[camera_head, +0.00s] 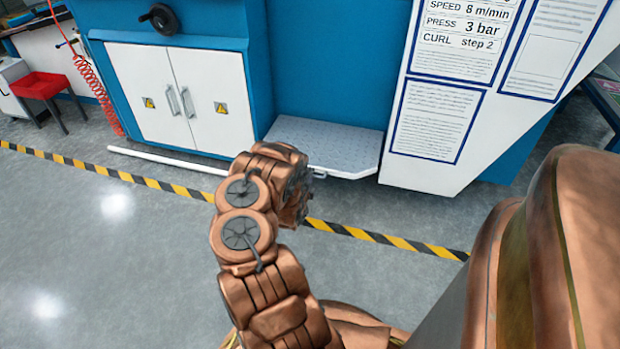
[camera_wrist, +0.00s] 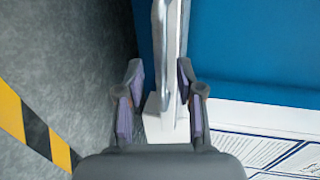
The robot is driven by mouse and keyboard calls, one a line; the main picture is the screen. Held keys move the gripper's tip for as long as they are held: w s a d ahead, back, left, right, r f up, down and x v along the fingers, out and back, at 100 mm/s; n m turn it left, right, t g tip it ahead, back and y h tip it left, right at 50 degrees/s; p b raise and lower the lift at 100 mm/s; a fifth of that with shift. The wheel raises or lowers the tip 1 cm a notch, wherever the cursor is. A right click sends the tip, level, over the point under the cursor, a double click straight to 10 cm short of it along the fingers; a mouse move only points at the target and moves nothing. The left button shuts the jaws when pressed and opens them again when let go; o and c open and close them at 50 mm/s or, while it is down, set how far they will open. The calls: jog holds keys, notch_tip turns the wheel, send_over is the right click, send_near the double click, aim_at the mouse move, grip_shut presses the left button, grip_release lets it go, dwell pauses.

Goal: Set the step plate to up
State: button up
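The step plate (camera_head: 335,142) is a grey textured plate with a pale rim, low on the blue machine's front. It lies flat, sticking out horizontally. In the wrist view the plate (camera_wrist: 172,45) shows nearly edge-on as a narrow pale strip. My gripper (camera_wrist: 160,82) is open, with one finger on each side of this strip. I cannot tell whether either finger touches it. In the head view my arm's end is at the plate's front edge, and its own links hide the fingers.
White cabinet doors (camera_head: 183,98) stand left of the plate. A white panel with printed sheets (camera_head: 436,118) stands close on its right. Yellow-black floor tape (camera_head: 373,236) runs in front. A white bar (camera_head: 165,160) lies low before the cabinet. Open grey floor (camera_head: 100,240) is at left.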

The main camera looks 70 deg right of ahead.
jog(key=shift+w+d, duration=0.1)
jog(key=shift+d, duration=0.5)
grip_shut()
dwell(0.3)
